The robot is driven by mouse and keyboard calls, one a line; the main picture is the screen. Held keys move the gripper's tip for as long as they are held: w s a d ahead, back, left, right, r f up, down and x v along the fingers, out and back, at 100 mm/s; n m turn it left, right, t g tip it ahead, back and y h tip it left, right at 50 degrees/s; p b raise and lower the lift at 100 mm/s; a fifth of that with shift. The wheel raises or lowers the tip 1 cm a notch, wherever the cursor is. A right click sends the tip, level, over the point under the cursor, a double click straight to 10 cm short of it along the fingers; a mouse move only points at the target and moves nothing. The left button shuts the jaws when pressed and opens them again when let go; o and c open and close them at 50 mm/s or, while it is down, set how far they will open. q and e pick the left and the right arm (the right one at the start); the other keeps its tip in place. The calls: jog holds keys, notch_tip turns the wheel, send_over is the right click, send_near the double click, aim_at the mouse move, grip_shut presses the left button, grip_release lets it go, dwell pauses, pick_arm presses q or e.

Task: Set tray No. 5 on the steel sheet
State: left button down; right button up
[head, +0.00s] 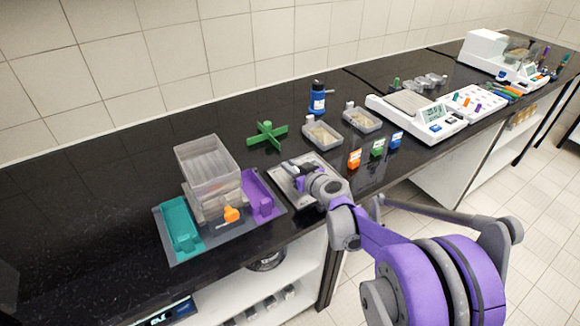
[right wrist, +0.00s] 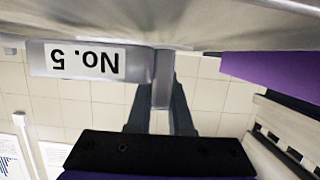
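The label "No. 5" appears upside down on the grey front of tray No. 5 (right wrist: 85,61) in the right wrist view. My right gripper (right wrist: 163,95) has a finger on each side of the tray's narrow grey tab and looks shut on it. In the head view my right gripper (head: 293,171) is low over the grey steel sheet (head: 301,201), right of the shaker. The gripper and wrist hide much of that spot, so I cannot tell whether the tray touches the sheet. My left gripper is not in view.
The shaker's translucent stack (head: 206,158) stands left between a teal clamp (head: 182,228) and a purple clamp (head: 259,197). Behind are a green cross (head: 267,135), a blue bottle (head: 318,99) and two sample trays. A balance (head: 420,118) stands right. The counter's far left is clear.

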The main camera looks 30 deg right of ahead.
jog(key=o, duration=0.4)
jog(key=shift+s+a+f, duration=0.2)
jog(key=shift+a+f, duration=0.15)
jog(key=shift+f, duration=0.2)
jog(key=shift+o, duration=0.2)
jog(key=shift+w+r, duration=0.1)
jog(key=shift+r, duration=0.4)
jog(key=v, duration=0.8)
jog(key=p+v, duration=0.1)
jog(key=v, duration=0.3)
jog(key=shift+w+d+r, duration=0.15)
jog(key=shift+d+r, duration=0.05)
jog(key=shift+d, duration=0.15)
